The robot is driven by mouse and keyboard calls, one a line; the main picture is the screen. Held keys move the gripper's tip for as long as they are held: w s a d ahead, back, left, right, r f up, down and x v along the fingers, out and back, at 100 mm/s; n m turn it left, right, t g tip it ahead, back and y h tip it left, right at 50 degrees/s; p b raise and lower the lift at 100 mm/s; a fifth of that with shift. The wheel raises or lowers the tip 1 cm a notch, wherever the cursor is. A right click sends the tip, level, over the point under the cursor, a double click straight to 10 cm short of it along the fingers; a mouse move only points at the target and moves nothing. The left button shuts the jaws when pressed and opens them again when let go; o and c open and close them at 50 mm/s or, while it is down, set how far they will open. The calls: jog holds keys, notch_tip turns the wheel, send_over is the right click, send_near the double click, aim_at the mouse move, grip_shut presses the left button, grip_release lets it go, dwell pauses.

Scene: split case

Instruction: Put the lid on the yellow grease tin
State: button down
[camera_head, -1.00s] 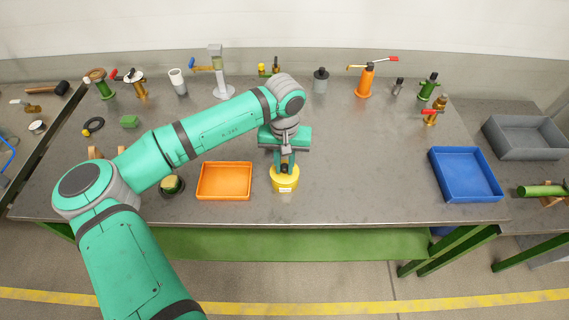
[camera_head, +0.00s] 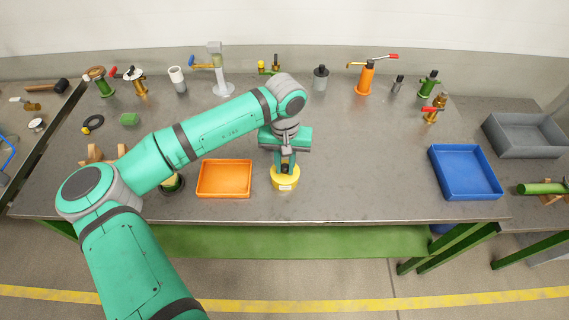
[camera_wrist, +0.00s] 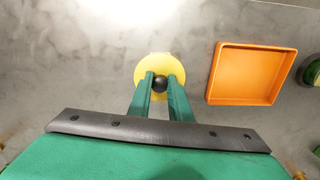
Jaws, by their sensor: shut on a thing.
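The yellow grease tin (camera_head: 285,184) stands upright near the front edge of the bench, with a pale label on its front. My gripper (camera_head: 287,168) points down directly over it. In the wrist view my gripper (camera_wrist: 160,88) is shut on a black knob (camera_wrist: 160,84) at the middle of a round yellow lid (camera_wrist: 153,66). The lid covers the view of the tin from above. In the head view the lid and tin blend into one yellow shape, so I cannot tell whether the lid is fully seated.
An orange tray (camera_head: 225,192) lies just left of the tin. A blue tray (camera_head: 465,185) is at the right. Several pump and valve items, such as an orange jack (camera_head: 365,80), line the back. The bench between tin and blue tray is clear.

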jog(key=shift+w, duration=0.25)
dwell(0.8)
jog(key=c, duration=1.1)
grip_release()
jog(key=shift+a, duration=0.1)
jog(key=shift+r, duration=3.5)
grip_shut()
